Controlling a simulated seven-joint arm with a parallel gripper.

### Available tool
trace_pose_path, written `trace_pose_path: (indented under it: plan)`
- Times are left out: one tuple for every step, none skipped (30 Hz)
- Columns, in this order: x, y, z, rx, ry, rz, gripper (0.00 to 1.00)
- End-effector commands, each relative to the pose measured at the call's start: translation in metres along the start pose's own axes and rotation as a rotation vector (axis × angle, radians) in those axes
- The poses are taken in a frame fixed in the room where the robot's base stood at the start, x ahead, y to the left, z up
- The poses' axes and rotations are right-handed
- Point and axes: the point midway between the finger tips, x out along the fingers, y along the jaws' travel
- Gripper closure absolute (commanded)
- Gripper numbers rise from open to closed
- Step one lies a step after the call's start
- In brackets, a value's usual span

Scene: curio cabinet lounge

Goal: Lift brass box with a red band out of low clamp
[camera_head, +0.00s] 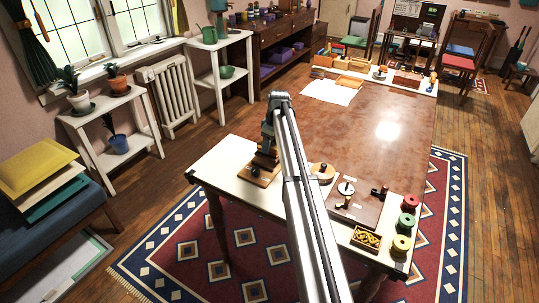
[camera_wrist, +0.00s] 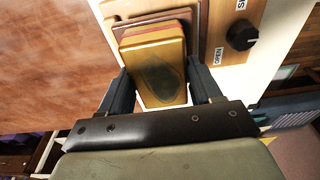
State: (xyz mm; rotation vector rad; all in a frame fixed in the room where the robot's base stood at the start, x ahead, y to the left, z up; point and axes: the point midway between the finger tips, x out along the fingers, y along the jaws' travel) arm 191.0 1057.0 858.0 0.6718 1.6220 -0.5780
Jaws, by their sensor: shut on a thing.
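The brass box (camera_wrist: 157,72) is a gold-coloured block with a dark oval on its near face, in the middle of the wrist view. A reddish strip (camera_wrist: 153,31) shows along its far edge. My gripper (camera_wrist: 160,68) is shut on the box, one finger on each side. The low clamp (camera_wrist: 230,70) has a light wooden base, a dark knob (camera_wrist: 242,35) and an "OPEN" label; it lies beyond the box. I cannot tell whether the box touches the clamp. In the head view the clamp's wooden base (camera_head: 257,174) is at the table's near left corner, and my arm partly hides this area.
The brown middle is clear. White paper (camera_head: 331,92) lies further back.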

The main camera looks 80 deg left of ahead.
Motion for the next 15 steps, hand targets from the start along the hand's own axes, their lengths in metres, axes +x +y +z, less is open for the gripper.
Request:
trace_pose_path:
  plan:
    - [-0.004,0.000,-0.001,0.000,0.001,0.001,0.91]
    - [-0.005,0.000,-0.001,0.000,0.001,0.001,0.91]
    - [-0.007,0.000,-0.001,0.000,0.001,0.001,0.91]
    - [-0.008,0.000,-0.001,0.000,0.001,0.001,0.91]
    - [-0.010,0.000,-0.002,0.000,0.001,0.001,0.91]
    - [-0.012,0.000,-0.002,0.000,0.001,0.001,0.91]
    - [-0.013,0.000,-0.002,0.000,0.001,0.001,0.91]
    - [-0.014,0.000,-0.002,0.000,0.001,0.001,0.91]
    - [-0.016,0.000,-0.003,0.000,0.001,0.001,0.91]
    - [-0.017,0.000,-0.003,0.000,0.001,0.001,0.91]
    - [-0.019,0.000,-0.003,0.000,0.001,0.001,0.91]
    - [-0.020,0.000,-0.003,0.000,0.001,0.001,0.91]
    - [-0.022,0.000,-0.004,0.000,0.001,0.001,0.91]
    - [-0.023,0.000,-0.004,0.000,0.001,0.001,0.91]
    - [-0.025,0.000,-0.004,0.000,0.001,0.001,0.91]
